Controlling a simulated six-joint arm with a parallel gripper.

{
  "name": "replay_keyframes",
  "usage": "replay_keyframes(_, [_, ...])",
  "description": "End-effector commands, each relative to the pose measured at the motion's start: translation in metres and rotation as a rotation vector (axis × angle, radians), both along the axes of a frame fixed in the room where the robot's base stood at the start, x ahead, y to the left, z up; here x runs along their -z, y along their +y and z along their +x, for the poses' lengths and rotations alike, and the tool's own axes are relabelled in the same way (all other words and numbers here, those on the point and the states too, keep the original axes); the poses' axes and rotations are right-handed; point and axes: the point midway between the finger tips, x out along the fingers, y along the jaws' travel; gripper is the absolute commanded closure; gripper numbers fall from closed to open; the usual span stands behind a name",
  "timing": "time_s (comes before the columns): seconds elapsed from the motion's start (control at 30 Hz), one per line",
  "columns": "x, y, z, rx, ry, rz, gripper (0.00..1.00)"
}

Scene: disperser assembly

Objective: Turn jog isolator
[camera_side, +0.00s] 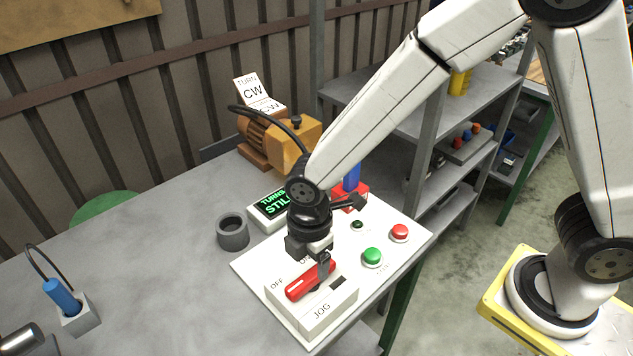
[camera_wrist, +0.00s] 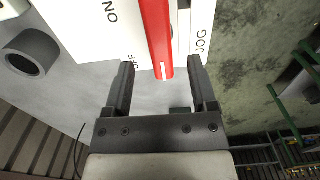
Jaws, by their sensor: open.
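The jog isolator is a white box (camera_side: 325,313) marked JOG, with a red bar handle (camera_side: 308,283) on top. OFF and ON labels are printed beside the handle. In the wrist view the red handle (camera_wrist: 157,35) runs down from the top edge, and its near end, with a white mark, lies beside the OFF label, which a finger partly hides. My gripper (camera_wrist: 161,64) is open, with one fingertip on each side of that end and a visible gap on both sides. In the side view my gripper (camera_side: 324,268) is low over the handle and hides part of it.
A green button (camera_side: 372,256) and a red button (camera_side: 400,231) stand right of the isolator on the white panel. A display (camera_side: 272,205) reads "TURNS STILL". A grey ring (camera_side: 233,232), an orange motor (camera_side: 285,140) and a CW card (camera_side: 253,90) are behind.

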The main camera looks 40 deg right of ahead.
Motion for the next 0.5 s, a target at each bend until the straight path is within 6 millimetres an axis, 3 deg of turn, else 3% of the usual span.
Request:
replay_keyframes(0.2, [0.025,0.0,0.0,0.0,0.002,-0.001,0.26])
replay_keyframes(0.5, [0.042,0.0,0.0,0.0,0.001,0.0,0.26])
